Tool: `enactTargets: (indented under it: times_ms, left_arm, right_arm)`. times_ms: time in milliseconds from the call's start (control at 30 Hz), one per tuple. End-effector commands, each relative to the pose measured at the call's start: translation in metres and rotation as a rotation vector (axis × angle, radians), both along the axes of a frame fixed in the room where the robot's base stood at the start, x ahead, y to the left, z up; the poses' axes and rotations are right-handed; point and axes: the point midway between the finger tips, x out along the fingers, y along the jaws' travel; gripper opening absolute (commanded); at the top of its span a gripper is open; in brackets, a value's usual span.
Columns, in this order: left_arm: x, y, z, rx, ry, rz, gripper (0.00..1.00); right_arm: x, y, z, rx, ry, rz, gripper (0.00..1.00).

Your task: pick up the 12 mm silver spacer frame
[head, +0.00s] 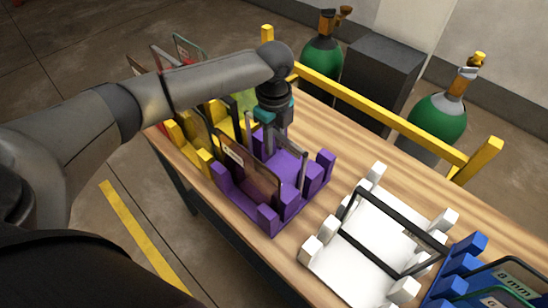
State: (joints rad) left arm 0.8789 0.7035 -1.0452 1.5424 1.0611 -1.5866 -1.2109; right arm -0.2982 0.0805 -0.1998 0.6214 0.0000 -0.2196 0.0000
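A silver-grey frame (304,168) stands upright in the purple rack (268,219), behind a brown tinted pane with a small label. I take it for the silver spacer frame, but I cannot read a 12 mm mark on it. My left gripper (273,150) points down over the purple rack, at the upper edge of the silver frame. Its fingertips are small and partly hidden by the frames, so I cannot tell whether they are open or touch the frame. My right gripper is not in view.
A white rack (312,250) with a black frame (345,232) stands to the right. A blue rack (474,243) with frames labelled 8 mm is at the lower right. A yellow rack (178,135) is on the left. A yellow rail (370,107) and green cylinders (436,120) are behind the wooden table.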

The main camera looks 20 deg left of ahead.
Motion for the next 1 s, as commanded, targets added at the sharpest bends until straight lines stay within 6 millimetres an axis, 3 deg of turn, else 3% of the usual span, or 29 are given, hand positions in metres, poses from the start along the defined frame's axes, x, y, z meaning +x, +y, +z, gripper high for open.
enactTargets:
  times_ms: [33,233,1000]
  left_arm:
    - [0.0001,0.0000,0.0003,0.000,0.000,0.000,0.22]
    - [0.0002,0.0000,0.0004,0.000,0.000,0.000,0.00]
    - [0.0003,0.0001,0.0006,0.000,-0.001,0.000,0.00]
  right_arm:
    - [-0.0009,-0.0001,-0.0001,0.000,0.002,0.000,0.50]
    - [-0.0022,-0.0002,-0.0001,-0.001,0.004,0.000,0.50]
    - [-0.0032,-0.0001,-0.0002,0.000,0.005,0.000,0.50]
